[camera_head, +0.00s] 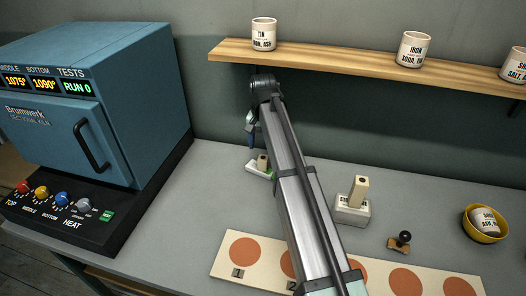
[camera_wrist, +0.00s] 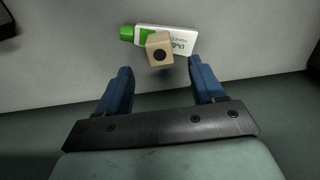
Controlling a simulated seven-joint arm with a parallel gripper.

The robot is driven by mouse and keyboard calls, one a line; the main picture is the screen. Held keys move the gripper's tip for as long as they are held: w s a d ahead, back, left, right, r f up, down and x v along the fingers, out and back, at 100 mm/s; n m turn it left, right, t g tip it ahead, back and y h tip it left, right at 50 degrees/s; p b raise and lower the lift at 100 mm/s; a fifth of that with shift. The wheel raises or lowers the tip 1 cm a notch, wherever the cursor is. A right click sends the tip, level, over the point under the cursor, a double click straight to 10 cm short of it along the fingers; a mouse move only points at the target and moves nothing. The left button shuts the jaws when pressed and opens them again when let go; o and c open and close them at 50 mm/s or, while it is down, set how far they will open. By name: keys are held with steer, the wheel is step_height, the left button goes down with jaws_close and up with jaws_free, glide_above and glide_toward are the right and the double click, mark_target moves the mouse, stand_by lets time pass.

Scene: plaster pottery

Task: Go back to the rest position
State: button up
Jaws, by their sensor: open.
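My gripper (camera_wrist: 160,72) is open, with its two blue fingers apart and nothing between the tips. In the head view the gripper (camera_head: 251,132) hangs at the far end of my arm, below the shelf and above the rear of the table. A beige block (camera_wrist: 159,50) with a dark round spot on top shows just beyond the fingertips in the wrist view. A white thing with a green end and lettering (camera_wrist: 181,42) lies beside or under it. In the head view the beige block (camera_head: 262,163) is partly hidden by my arm.
A blue kiln (camera_head: 95,110) with its door shut stands left. A wooden shelf (camera_head: 340,64) holds labelled cups above the table. A white block with a wooden handle (camera_head: 352,203), a small stamp (camera_head: 401,242), a yellow bowl (camera_head: 484,226) holding a cup, and a board with orange discs (camera_head: 222,262) lie in front.

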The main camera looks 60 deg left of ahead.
steer(key=shift+r, duration=0.35)
steer(key=shift+w, duration=0.1)
